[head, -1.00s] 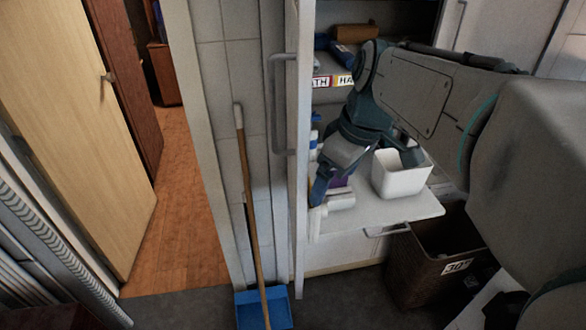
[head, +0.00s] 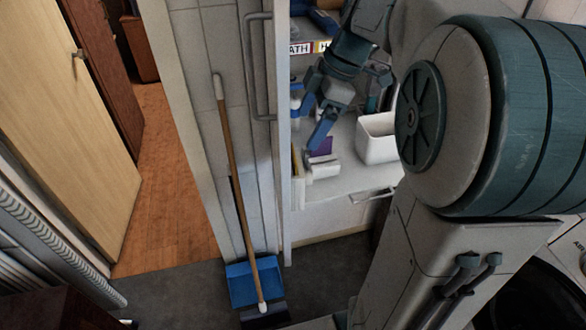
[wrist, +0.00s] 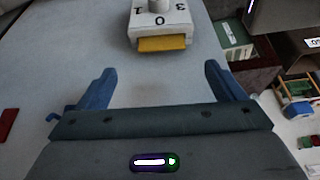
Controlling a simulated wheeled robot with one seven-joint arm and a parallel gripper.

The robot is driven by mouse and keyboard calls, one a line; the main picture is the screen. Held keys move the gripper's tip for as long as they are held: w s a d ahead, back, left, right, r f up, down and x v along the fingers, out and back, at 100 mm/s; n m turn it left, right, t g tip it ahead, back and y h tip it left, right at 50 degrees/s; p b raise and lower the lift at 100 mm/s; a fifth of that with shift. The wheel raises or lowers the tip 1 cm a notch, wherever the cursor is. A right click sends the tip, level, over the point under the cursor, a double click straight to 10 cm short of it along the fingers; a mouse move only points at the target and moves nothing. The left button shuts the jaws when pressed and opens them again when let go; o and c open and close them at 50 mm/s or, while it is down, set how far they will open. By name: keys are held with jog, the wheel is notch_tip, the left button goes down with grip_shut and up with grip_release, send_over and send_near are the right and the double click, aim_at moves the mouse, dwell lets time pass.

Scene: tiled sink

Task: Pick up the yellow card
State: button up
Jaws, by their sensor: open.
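In the head view my gripper (head: 316,118) is over the cabinet shelf, just above the white block (head: 323,170). The card is not clearly visible there.
A white bin (head: 377,138) stands on the shelf (head: 350,182) right of my gripper. The open cabinet door (head: 284,130) bounds the left side. A broom and blue dustpan (head: 243,284) stand outside it.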

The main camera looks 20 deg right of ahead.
aim_at(294, 172)
jog(key=shift+p+x, duration=0.95)
jog(key=shift+x, duration=2.9)
jog(key=shift+s, duration=0.15)
jog(key=c, duration=1.3)
